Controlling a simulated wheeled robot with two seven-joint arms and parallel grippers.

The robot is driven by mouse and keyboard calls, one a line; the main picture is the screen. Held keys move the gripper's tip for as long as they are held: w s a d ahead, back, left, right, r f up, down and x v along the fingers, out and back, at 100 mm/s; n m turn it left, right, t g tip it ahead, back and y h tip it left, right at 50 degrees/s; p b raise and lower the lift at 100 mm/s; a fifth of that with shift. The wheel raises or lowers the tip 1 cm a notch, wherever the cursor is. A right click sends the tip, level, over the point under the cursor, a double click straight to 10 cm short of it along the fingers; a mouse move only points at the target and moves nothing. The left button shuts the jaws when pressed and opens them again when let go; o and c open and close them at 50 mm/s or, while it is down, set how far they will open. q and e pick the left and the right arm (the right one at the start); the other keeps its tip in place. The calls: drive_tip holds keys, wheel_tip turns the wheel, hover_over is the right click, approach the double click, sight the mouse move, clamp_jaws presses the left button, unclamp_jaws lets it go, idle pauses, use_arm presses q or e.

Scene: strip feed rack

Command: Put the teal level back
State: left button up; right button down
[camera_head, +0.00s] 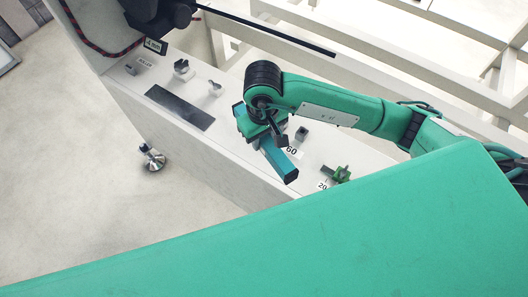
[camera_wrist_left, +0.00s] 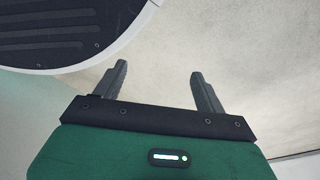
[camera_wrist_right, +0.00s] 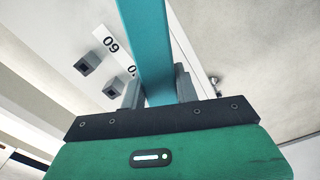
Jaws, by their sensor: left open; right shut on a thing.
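The teal level (camera_head: 278,160) is a long bar held in my right gripper (camera_head: 266,134), above the white rack shelf (camera_head: 222,127) near the label 60. In the right wrist view the level (camera_wrist_right: 146,45) runs up the picture between the fingers of the right gripper (camera_wrist_right: 159,88), which are shut on it. I cannot tell whether the level touches the shelf. My left gripper (camera_wrist_left: 160,85) is open and empty in the left wrist view, over pale floor. It does not show in the head view.
Small grey holders (camera_head: 302,134) stand on the shelf, with more further left (camera_head: 181,66). A dark strip (camera_head: 180,107) lies on the shelf. White rails (camera_head: 400,72) run behind.

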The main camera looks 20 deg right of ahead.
hover_over(263, 160)
wheel_tip(263, 160, down, 5)
drive_tip(key=shift+s+r, duration=0.1)
drive_tip(key=shift+r, duration=0.1)
drive_tip(key=shift+f, duration=0.5)
wheel_tip(263, 160, down, 3)
drive_tip(key=shift+f, duration=0.1)
use_arm(q)
drive_tip(key=shift+s+a+f, duration=0.25)
drive_tip(key=shift+s+f, duration=0.35)
drive_tip(key=shift+f, duration=0.2)
use_arm(e)
drive_tip(key=shift+f, duration=0.1)
